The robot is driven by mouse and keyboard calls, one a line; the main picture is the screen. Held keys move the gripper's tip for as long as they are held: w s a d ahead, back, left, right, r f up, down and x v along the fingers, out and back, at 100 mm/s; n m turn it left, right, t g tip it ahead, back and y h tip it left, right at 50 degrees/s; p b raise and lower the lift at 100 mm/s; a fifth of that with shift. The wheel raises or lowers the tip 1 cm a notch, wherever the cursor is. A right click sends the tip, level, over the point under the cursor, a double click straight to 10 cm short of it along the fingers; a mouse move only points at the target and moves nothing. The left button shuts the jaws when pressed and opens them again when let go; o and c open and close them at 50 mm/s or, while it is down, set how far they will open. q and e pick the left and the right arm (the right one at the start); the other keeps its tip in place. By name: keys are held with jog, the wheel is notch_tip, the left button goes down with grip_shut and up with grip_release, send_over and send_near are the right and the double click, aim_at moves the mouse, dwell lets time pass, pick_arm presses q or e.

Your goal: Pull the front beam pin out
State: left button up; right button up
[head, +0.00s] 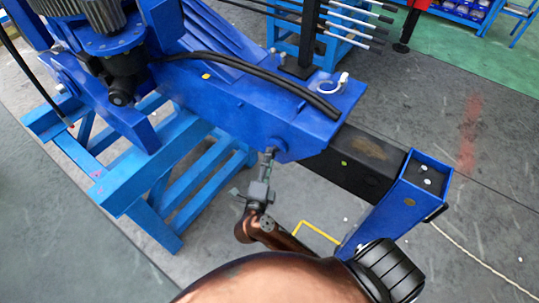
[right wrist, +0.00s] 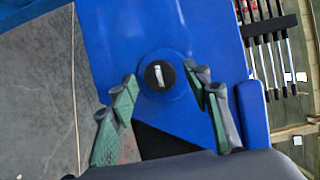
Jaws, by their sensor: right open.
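The front beam pin (right wrist: 159,75) shows in the right wrist view as a dark round head with a pale slot. It sits in a round boss on the blue crane beam (head: 235,105). My right gripper (right wrist: 165,92) is open, with its green-grey fingers on either side of the pin head. No contact with the pin is clear. In the head view the right gripper (head: 269,157) is below the beam's side, its fingertips close to the boss (head: 281,147). The pin is mostly hidden there. My left gripper is not in view.
A black inner beam (head: 358,160) runs from the blue beam to a blue end leg (head: 408,200) at the right. A light blue stand (head: 175,190) supports the crane at the left. A black hose (head: 245,75) lies on top. Grey floor is clear at the far right.

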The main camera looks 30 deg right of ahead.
jog(key=shift+x, duration=1.2)
jog(key=shift+c, duration=0.7)
grip_shut()
